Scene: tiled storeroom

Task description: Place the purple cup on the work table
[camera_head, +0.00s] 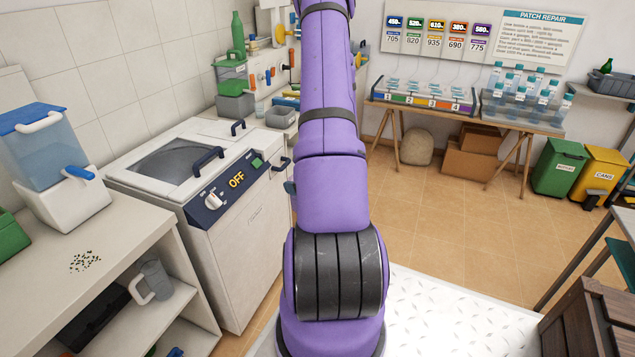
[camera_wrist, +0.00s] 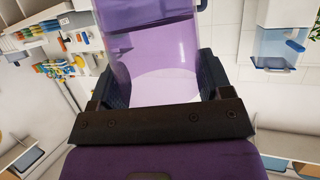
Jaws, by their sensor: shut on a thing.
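The purple cup (camera_wrist: 150,45) is see-through and fills the upper middle of the wrist view, partly cut off by the top edge. My gripper (camera_wrist: 163,85) is shut on it, with a dark finger on each side. In the head view my arm rises out of the top of the picture, so the gripper and cup are out of sight there. A counter (camera_head: 130,235) with scattered dark bits stands at the left, and a trestle table (camera_head: 420,107) with a numbered rack stands at the back. I cannot tell which is the work table.
A white machine (camera_head: 250,245) marked OFF stands beside the left counter. A blue-lidded dispenser (camera_head: 45,150) stands on that counter, and a grey jug (camera_head: 152,282) is on its lower shelf. Green (camera_head: 560,165) and yellow (camera_head: 605,175) bins stand at the right. Tiled floor is open between.

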